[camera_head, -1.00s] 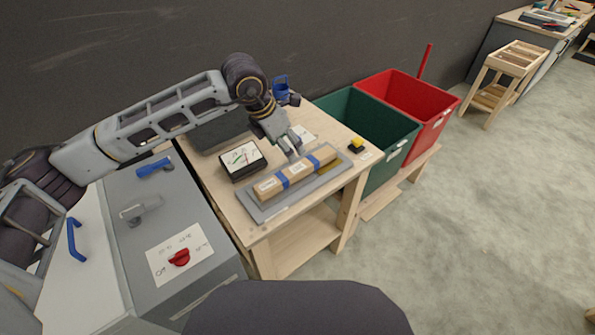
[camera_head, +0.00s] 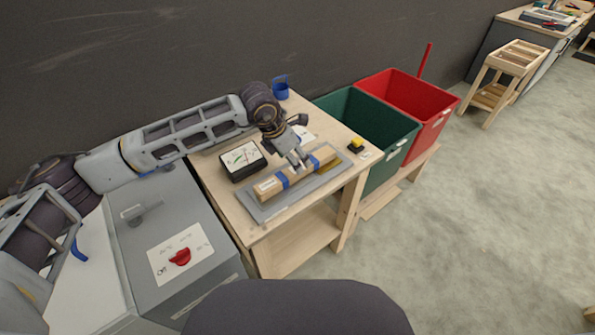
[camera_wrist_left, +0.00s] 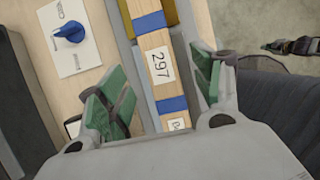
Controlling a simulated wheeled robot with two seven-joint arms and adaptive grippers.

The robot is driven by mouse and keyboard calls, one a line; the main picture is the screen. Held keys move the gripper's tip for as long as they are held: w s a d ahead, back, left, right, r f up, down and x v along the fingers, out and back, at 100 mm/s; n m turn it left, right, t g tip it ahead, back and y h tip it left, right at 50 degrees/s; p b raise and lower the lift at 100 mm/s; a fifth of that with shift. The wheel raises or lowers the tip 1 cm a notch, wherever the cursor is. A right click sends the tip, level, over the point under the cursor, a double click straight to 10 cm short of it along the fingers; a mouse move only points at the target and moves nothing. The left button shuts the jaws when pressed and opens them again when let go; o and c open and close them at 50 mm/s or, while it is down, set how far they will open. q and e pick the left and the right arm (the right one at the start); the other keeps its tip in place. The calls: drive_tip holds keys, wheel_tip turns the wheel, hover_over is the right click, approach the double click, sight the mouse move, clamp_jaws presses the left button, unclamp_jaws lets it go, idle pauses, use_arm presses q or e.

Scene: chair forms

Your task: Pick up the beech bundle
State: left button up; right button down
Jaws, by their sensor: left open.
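The beech bundle (camera_head: 268,187) is a long pale wooden bar with blue bands, lying on a grey tray (camera_head: 261,211) on the wooden table. In the left wrist view the bundle (camera_wrist_left: 158,66) shows a label reading 297 between two blue bands. My left gripper (camera_head: 301,165) is above the middle of the bundle. In the wrist view its green-padded fingers (camera_wrist_left: 160,92) stand apart, one on each side of the bundle, with gaps to it. Whether the fingertips are below the bundle's top is hard to tell.
A black-framed gauge (camera_head: 243,160) stands beside the tray. A blue cup (camera_head: 281,90) and a yellow-black item (camera_head: 356,145) are on the table. Green (camera_head: 362,127) and red (camera_head: 418,100) bins stand right of it. A grey cabinet with a red knob (camera_head: 180,257) is at left.

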use_arm(q)
drive_tip(key=shift+a+p+x, duration=0.15)
drive_tip(key=shift+p+x, duration=0.05)
drive_tip(key=shift+x, duration=0.75)
drive_tip(key=shift+a+p+x, duration=0.2)
drive_tip(key=shift+x, duration=0.8)
drive_tip(key=shift+d+f, duration=0.15)
drive_tip(key=shift+f, duration=0.5)
use_arm(e)
drive_tip(key=shift+s+a+r, duration=0.35)
drive_tip(key=shift+a+r, duration=0.05)
drive_tip(key=shift+a, duration=0.15)
use_arm(q)
drive_tip(key=c, duration=1.3)
use_arm(e)
drive_tip(key=shift+w, duration=0.6)
drive_tip(key=shift+s, duration=0.1)
